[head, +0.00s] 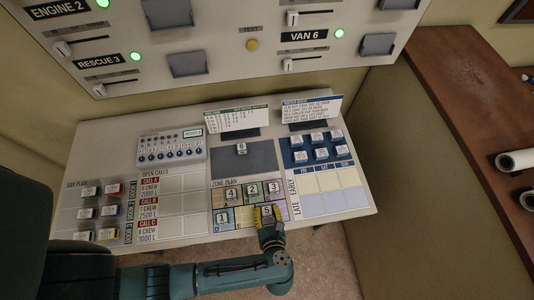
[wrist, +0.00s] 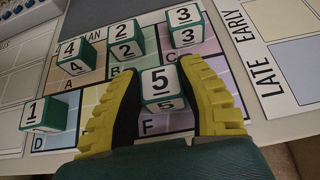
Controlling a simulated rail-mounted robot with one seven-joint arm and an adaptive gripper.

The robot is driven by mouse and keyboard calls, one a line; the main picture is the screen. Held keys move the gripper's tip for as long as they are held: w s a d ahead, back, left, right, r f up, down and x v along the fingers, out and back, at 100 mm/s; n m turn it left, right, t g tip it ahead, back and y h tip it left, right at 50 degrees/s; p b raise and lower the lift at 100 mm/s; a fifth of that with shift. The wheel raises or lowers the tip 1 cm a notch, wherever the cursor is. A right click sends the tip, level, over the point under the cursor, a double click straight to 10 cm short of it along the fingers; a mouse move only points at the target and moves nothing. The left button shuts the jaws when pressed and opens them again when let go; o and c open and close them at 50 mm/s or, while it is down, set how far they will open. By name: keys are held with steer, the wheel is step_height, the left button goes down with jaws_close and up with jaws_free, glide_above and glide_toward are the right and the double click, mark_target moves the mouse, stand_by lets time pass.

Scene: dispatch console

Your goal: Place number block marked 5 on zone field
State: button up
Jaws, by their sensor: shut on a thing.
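The number block marked 5 (wrist: 158,84) is a white-topped cube with green sides. It sits between the yellow fingers of my gripper (wrist: 160,92), which are shut on it. In the head view my gripper (head: 267,215) is at the front of the zone plan (head: 244,224), with block 5 (head: 267,211) between its fingers. The block is over the lower middle of the plan, near the field lettered F (wrist: 150,126). Whether it touches the board I cannot tell. Its lower part and the field under it are partly hidden.
Blocks 4 (wrist: 73,52), 2 (wrist: 124,38) and 3 (wrist: 185,24) stand in the plan's back row. Block 1 (wrist: 41,112) stands at front left. Block 6 (head: 241,148) is on the grey pad (head: 232,164). A late/early grid (head: 343,199) lies right.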

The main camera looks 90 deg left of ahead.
steer(key=o, duration=0.9)
steer(key=shift+f, duration=0.1)
steer(key=shift+w+d+r, duration=0.1)
steer(key=shift+d+r, duration=0.2)
steer(key=p+v, duration=0.1)
steer(key=v, duration=1)
steer(key=shift+d+r, duration=0.1)
steer(key=shift+d, duration=0.05)
